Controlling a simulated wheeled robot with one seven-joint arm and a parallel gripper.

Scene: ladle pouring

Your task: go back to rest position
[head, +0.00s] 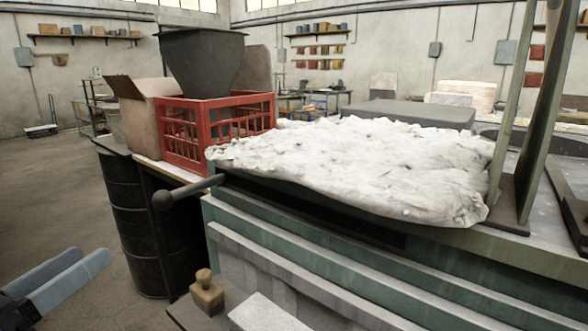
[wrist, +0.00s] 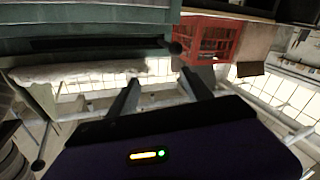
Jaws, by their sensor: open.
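My gripper (head: 92,256) is at the lower left of the head view, out over the floor and left of the green machine bench (head: 300,245). Its two fingers are apart with nothing between them. In the wrist view my gripper (wrist: 159,78) also shows two separate, empty fingers, and the scene there appears upside down. No ladle is visible in either view.
A crumpled white sheet (head: 350,165) covers the bench top. A ball-ended lever (head: 165,199) juts left from the bench. A wooden knobbed block (head: 207,293) sits low in front.

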